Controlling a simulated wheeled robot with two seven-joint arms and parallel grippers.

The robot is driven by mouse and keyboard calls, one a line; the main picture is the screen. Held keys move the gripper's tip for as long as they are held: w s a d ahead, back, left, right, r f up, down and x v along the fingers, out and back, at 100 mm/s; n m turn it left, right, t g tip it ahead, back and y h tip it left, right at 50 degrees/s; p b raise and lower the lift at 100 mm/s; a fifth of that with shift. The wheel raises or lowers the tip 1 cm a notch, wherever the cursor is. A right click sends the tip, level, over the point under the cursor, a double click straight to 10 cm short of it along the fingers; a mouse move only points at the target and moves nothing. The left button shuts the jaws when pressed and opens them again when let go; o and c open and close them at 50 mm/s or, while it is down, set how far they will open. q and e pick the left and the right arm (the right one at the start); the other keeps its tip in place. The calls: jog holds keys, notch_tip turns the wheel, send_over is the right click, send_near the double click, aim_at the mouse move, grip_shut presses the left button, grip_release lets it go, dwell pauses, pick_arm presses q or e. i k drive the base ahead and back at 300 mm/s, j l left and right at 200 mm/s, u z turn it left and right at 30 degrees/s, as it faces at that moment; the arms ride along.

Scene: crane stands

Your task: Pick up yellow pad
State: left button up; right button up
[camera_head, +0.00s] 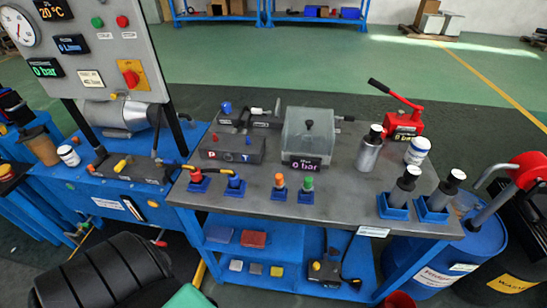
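The yellow pad (277,271) is a small flat piece lying on the lower blue shelf (289,283) of the workbench. It is at the right end of a row with a grey-brown pad (256,268) and a light grey pad (236,265). It looks uncovered and nothing touches it. Neither of my grippers shows in the head view.
Above are a shelf with a blue pad (219,234) and a red pad (253,239), then the grey bench top (350,205) with tools and bottles. A dark tool (325,270) lies right of the yellow pad. Blue drums stand at right; a black ribbed object (110,270) fills the lower left.

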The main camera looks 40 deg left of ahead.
aim_at(276, 271)
jog(key=k+j+u, duration=0.45)
jog(key=k+j, duration=0.4)
jog(key=k, duration=0.05)
